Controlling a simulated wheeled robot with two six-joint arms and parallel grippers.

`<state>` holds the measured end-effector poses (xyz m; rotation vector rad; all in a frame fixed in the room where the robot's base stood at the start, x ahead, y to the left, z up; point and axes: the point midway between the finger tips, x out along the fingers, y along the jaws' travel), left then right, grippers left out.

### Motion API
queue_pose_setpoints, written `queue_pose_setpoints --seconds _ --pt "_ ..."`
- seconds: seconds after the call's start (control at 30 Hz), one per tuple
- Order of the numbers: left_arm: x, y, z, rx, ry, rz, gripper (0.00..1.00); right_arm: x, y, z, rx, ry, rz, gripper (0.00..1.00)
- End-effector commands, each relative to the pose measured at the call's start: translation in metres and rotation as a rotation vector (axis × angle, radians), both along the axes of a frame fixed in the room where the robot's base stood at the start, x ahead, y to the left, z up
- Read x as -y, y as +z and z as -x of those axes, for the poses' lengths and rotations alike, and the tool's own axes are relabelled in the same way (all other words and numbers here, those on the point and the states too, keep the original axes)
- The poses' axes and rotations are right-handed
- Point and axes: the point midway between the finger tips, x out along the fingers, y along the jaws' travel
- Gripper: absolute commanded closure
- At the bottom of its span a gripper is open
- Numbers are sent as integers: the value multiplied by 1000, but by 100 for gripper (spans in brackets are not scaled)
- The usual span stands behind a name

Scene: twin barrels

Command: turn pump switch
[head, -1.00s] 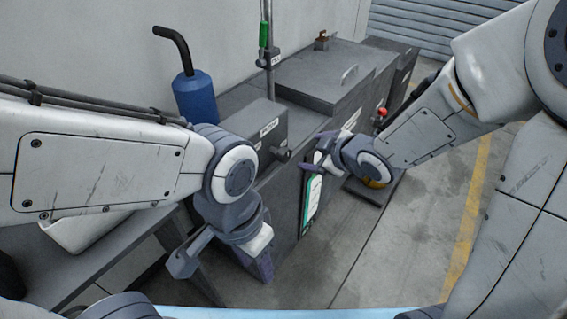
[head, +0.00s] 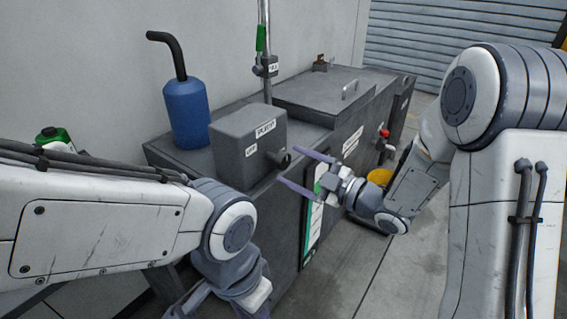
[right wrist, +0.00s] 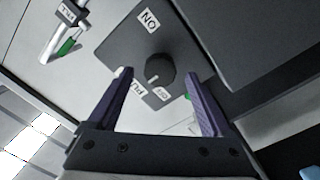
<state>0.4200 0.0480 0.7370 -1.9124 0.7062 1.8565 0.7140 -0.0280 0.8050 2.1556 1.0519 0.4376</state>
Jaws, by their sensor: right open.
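The pump switch is a dark round knob (head: 279,157) on the front of a grey box (head: 232,143) on the bench. In the right wrist view the knob (right wrist: 160,70) has a small white mark, with a white ON label (right wrist: 149,19) on one side and smaller labels on the opposite side. My right gripper (head: 295,167) is open, its fingers pointing toward the box. In the right wrist view the knob shows between its fingertips (right wrist: 158,76); contact is not visible. My left gripper is at the lower left, partly cut off by the picture's edge.
A blue canister (head: 187,112) with a bent black pipe stands left of the box. A vertical pole (head: 266,60) with a green handle rises behind it. A green-and-white panel (head: 313,220) hangs on the bench front. A yellow object (head: 379,177) is beyond my right wrist.

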Motion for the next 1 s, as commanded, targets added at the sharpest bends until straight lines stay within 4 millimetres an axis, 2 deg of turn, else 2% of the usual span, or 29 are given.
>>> queue_pose_setpoints --seconds 0.1,0.23,0.6,0.67,0.7,0.83,1.0 --pt "0 -2 0 0 0 0 55 -17 -1 -11 0 4 -1 16" --pt "0 -3 0 0 0 0 55 -27 -1 -20 -1 1 -1 16" --pt "0 -3 0 0 0 0 55 -31 0 -24 -2 -2 -1 16" --pt "0 -3 0 0 0 0 55 -31 0 -24 -2 -2 -1 35" --pt "0 -3 0 0 0 0 55 -31 0 -24 -2 -2 -1 51" --pt "0 -3 0 0 0 0 55 -31 0 -24 -2 -2 -1 100" --pt "0 -3 0 0 0 0 55 -31 0 -24 -7 -2 -4 100"
